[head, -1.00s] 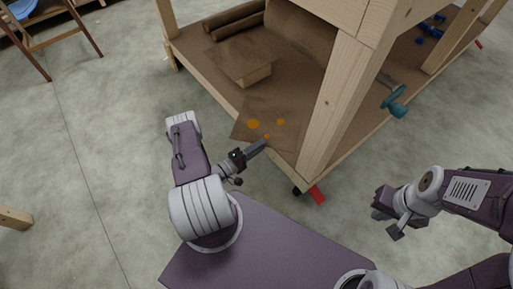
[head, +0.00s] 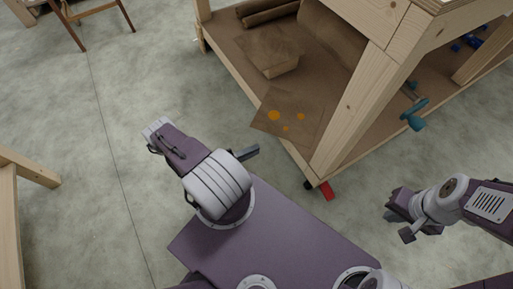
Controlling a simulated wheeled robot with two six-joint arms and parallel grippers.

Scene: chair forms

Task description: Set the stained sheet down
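A wooden bench leg (head: 355,110) stands just right of the sheet. A brown block-shaped stack (head: 272,58) and brown rolls (head: 268,12) lie further back on the shelf. A teal tool (head: 416,115) lies right of the leg. A red caster lever (head: 327,190) sticks out below.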

